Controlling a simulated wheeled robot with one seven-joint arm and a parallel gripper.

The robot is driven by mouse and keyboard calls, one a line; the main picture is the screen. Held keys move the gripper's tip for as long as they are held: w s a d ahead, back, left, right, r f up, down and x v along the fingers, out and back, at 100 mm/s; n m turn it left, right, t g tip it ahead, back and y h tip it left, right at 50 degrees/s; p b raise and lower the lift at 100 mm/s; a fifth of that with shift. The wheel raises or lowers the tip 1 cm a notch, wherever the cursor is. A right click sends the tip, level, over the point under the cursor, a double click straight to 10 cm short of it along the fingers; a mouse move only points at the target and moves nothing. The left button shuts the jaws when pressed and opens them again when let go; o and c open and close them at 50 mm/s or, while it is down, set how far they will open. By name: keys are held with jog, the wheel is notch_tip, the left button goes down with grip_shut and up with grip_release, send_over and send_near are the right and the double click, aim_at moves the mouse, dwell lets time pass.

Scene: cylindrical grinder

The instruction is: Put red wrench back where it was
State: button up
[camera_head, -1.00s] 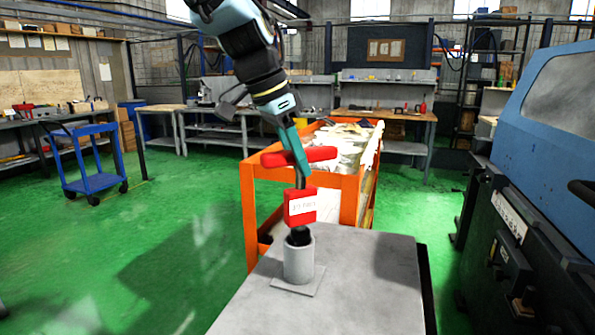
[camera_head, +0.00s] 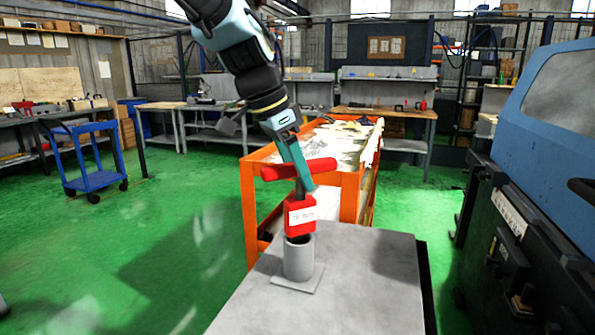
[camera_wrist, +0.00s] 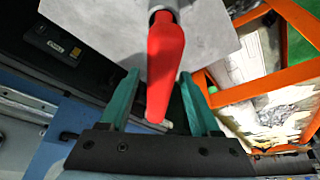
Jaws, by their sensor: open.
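The red wrench (camera_head: 300,216) has a red crossbar handle and a red block with a white label. It stands roughly upright in the grey cylindrical holder (camera_head: 299,260), its lower end hidden inside. In the wrist view the red handle (camera_wrist: 164,65) points toward the camera. My gripper (camera_head: 301,180) is at the handle; its teal fingers also show in the wrist view (camera_wrist: 160,95). They are open on either side of the handle, with visible gaps. Whether a finger touches it I cannot tell.
The holder stands on a square plate on a grey tabletop (camera_head: 340,290), otherwise bare. An orange-framed cart (camera_head: 250,215) stands just behind it. A large blue and black machine (camera_head: 550,110) is at the right. A blue trolley (camera_head: 95,180) is far left on open green floor.

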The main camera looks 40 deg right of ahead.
jog(key=shift+r, duration=0.2)
jog(key=b+v, duration=0.1)
jog(key=v, duration=1)
jog(key=shift+a+r, duration=0.2)
jog(key=shift+r, duration=0.15)
jog(key=w+a+f+n+t+y, duration=0.1)
jog(key=w+a+f+n, duration=0.45)
jog(key=a+f, duration=0.3)
jog(key=w+a+f+n+t+y, duration=0.1)
jog(key=w+a+f+n, duration=0.4)
jog(key=w+a+f, duration=0.4)
jog(key=s+a+f+n+y, duration=0.1)
jog(key=s+a+f+n, duration=0.2)
jog(key=a, duration=0.6)
jog(key=s+a+f+n+y, duration=0.1)
jog(key=s+a+f+n, duration=0.2)
jog(key=a, duration=0.7)
notch_tip(320, 180, down, 5)
jog(key=n, duration=0.2)
jog(key=shift+s+n+t, duration=0.2)
jog(key=shift+n+t, duration=0.1)
jog(key=shift+n, duration=0.05)
jog(key=shift+r, duration=0.15)
